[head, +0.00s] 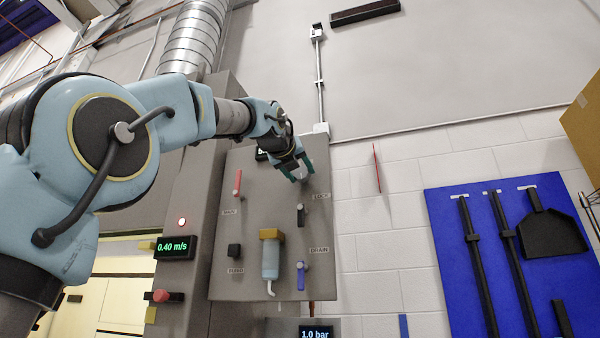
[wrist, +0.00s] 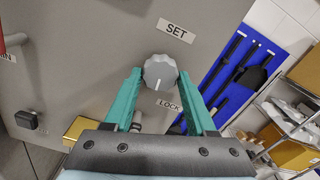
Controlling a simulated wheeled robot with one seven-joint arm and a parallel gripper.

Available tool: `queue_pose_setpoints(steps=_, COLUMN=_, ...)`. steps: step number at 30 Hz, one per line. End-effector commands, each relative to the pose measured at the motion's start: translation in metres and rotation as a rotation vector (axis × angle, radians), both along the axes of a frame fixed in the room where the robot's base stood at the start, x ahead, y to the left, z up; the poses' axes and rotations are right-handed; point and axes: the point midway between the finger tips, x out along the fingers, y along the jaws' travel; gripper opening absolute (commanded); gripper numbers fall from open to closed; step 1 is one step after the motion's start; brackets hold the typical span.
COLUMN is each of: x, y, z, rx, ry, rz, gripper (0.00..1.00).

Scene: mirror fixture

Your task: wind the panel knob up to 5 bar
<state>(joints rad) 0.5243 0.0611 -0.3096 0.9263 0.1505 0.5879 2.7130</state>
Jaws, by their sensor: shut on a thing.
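The grey ribbed panel knob (wrist: 160,72) sits under the SET label in the wrist view, with a light mark towards its lower edge. My gripper (wrist: 160,75) has its teal fingers on both sides of the knob, shut on it. In the head view my gripper (head: 299,172) reaches the upper right of the grey panel (head: 235,275), and the knob is mostly hidden by the fingers. A display (head: 315,334) at the bottom edge reads 1.0 bar.
The panel also carries a red lever (head: 238,183), a black LOCK handle (head: 300,214), a blue DRAIN handle (head: 301,277), a black knob (head: 234,251) and a brass-topped filter (head: 271,255). Another display (head: 174,247) reads 0.40 m/s. A blue tool board (head: 460,300) hangs at right.

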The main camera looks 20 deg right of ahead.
Motion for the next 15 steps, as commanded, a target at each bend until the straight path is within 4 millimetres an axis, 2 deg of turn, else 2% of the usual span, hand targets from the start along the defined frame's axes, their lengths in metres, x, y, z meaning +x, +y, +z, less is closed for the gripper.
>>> queue_pose_setpoints(steps=15, x=0.0008, y=-0.001, z=-0.0043, rx=0.032, ry=-0.016, rz=0.0, gripper=0.01)
